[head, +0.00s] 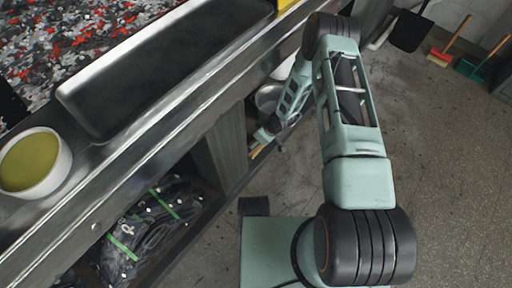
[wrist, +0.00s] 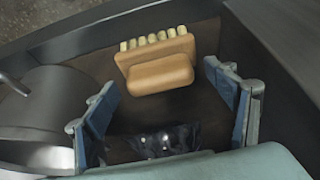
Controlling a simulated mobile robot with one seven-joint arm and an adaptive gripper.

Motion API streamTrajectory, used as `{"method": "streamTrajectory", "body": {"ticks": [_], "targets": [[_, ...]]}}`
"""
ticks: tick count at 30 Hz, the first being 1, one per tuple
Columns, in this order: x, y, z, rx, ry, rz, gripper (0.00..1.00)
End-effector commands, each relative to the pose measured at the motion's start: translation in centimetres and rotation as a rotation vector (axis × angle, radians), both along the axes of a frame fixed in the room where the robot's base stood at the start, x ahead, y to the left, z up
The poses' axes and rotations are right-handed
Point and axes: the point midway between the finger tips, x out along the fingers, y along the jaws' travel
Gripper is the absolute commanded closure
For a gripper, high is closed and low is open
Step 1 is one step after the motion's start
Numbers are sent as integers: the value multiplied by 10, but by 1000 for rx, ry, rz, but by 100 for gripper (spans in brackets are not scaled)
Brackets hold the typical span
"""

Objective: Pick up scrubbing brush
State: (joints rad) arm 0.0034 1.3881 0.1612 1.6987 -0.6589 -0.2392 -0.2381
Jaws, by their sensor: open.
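The scrubbing brush (wrist: 160,72) has a tan wooden body and a row of pale bristles. It lies on a dark shelf in the wrist view, upper middle, with its bristles toward the top. My gripper (wrist: 162,98) is open, with one blue-grey finger to the left of the brush and one to the right. The brush is beyond the fingertips, and nothing is between the fingers. In the head view my gripper (head: 268,132) reaches into the shelf under the counter. A small tan patch below it may be the brush, but it is mostly hidden.
A metal bowl (wrist: 45,115) stands left of my gripper on the shelf. Black bags with green bands (head: 140,225) lie on the shelf nearer. The counter (head: 120,165) above holds a long tray (head: 85,100) and a white bowl (head: 60,175). Open floor lies right.

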Motion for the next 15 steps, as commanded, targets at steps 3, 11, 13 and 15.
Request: {"method": "streamTrajectory", "body": {"ticks": [3, 11, 13, 15], "targets": [[3, 4, -13, 1, -1, 1, 22], [3, 4, -11, 1, -1, 0, 28], [3, 4, -11, 1, -1, 0, 36], [3, 4, -11, 1, -1, 0, 44]]}}
